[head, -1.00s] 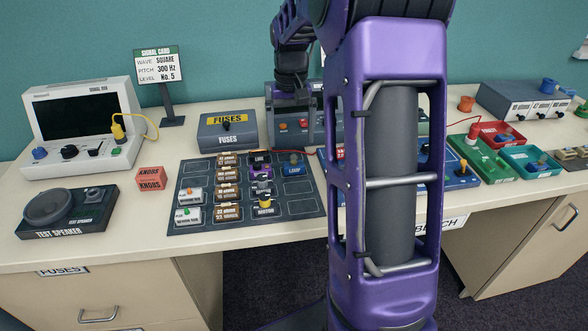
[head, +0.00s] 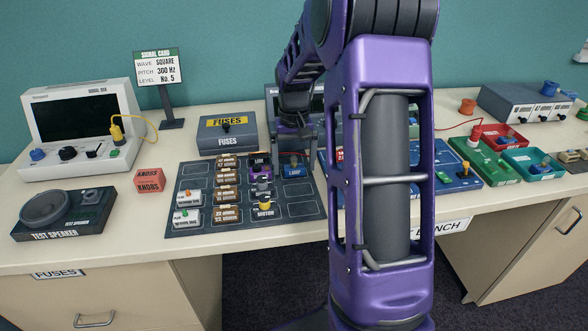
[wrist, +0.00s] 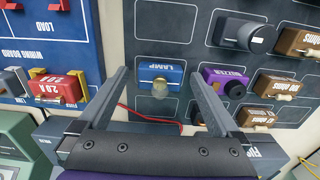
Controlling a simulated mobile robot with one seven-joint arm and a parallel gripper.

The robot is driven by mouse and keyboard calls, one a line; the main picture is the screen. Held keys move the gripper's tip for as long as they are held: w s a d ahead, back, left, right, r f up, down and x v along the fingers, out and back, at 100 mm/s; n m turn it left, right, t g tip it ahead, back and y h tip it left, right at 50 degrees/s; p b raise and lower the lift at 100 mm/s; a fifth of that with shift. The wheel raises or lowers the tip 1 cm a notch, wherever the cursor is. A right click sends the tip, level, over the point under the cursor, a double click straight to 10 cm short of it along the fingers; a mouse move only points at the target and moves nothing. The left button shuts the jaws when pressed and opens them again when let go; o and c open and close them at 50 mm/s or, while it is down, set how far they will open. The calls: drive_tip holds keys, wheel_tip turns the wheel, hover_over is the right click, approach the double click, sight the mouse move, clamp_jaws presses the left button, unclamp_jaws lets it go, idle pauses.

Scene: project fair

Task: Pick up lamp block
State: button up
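The lamp block (head: 294,172) is a small blue block labelled LAMP with a pale bulb on top. It sits in the upper right part of the dark parts mat (head: 300,209). It also shows in the wrist view (wrist: 160,76), upside down. My gripper (head: 294,160) is open and points down over the lamp block. In the wrist view, the gripper's fingertips (wrist: 159,72) stand to the left and right of the block, with a gap on both sides. I cannot tell how far above the mat the tips are.
The purple buzzer block (wrist: 224,82) is close beside the right finger. Brown resistor blocks (head: 226,192) and a motor block (head: 265,206) share the mat. The fuses box (head: 228,135) stands behind. The blue wiring board (head: 453,170) is to the right. A red wire (wrist: 150,118) runs behind the lamp block.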

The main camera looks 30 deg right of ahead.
drive_tip(key=c, duration=1.3)
